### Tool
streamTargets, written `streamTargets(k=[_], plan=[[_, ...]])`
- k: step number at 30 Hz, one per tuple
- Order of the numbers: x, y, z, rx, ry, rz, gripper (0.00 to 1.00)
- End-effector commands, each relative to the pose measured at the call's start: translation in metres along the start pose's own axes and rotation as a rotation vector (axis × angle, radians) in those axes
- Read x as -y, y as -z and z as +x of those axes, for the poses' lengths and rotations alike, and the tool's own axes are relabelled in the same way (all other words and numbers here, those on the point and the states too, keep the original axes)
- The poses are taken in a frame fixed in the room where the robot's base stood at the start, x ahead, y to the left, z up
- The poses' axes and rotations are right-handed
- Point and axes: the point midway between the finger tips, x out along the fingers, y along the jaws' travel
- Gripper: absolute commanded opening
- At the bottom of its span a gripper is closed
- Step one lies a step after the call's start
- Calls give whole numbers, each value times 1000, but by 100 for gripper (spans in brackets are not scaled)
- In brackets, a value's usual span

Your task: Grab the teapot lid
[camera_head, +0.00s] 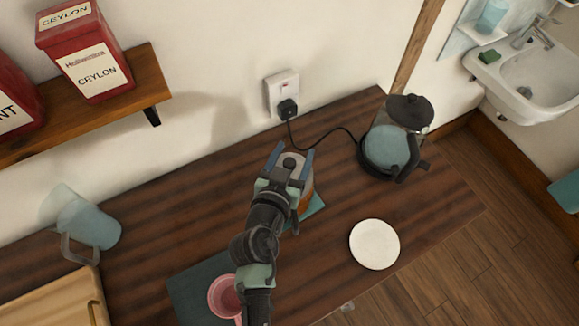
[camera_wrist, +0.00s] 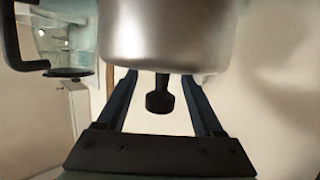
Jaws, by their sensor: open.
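A grey metal piece with a black knob, which looks like the teapot lid (camera_head: 291,172), shows at my gripper in the head view. An amber-brown body (camera_head: 307,198) shows partly below it; my arm hides much of it. My gripper (camera_head: 292,151) is open, one blue finger on each side of the lid's knob. In the wrist view, which looks upside down, the black knob (camera_wrist: 159,97) hangs between the open fingers (camera_wrist: 159,77), apart from both. The smooth metal surface (camera_wrist: 165,35) fills the upper middle.
A glass kettle (camera_head: 387,147) with a black lid and handle stands to the right, its cord running to a wall socket (camera_head: 283,94). A white plate (camera_head: 374,244) lies front right. A pink mug (camera_head: 226,295), a glass jug (camera_head: 91,226) and a wooden board (camera_head: 55,300) are at left.

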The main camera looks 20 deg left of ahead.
Motion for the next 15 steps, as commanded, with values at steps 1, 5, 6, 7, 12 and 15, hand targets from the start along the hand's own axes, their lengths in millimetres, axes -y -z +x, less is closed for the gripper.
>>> streamTargets(k=[1, 5, 6, 7, 12, 15], plan=[[0, 0, 2, 0, 0, 0, 69], [0, 0, 4, 0, 1, 0, 69], [0, 0, 4, 0, 1, 0, 69], [0, 0, 3, 0, 1, 0, 69], [0, 0, 3, 0, 1, 0, 49], [0, 0, 3, 0, 1, 0, 31]])
